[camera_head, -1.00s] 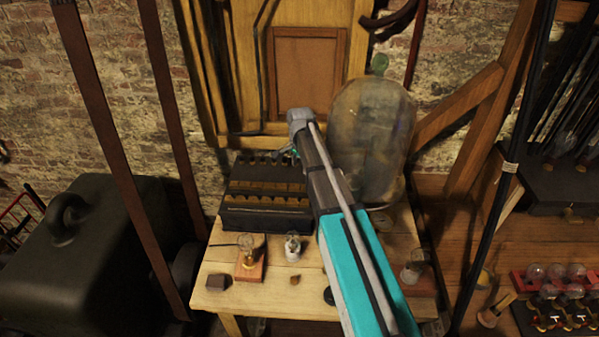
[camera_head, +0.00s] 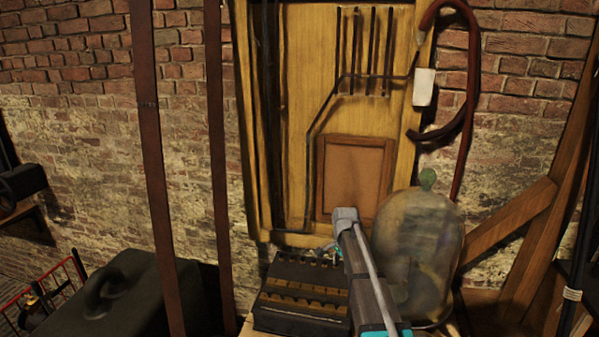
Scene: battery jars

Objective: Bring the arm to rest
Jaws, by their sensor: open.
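My arm reaches up from the bottom of the head view, with its grey wrist in front of the wooden wall panel. My gripper (camera_head: 324,250) shows only as a small teal and grey part at the left of the wrist, over the back edge of the black battery box (camera_head: 303,293). It is open, and nothing shows in it. Most of the gripper is hidden behind the wrist. The box has rows of brass-coloured strips on top.
A large cloudy glass jar (camera_head: 419,250) with a green top stands close right of my arm. A dark rounded case (camera_head: 110,300) is at lower left. Brown straps (camera_head: 219,160) hang at left. The wooden panel (camera_head: 300,90) backs the box. The table is mostly out of frame.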

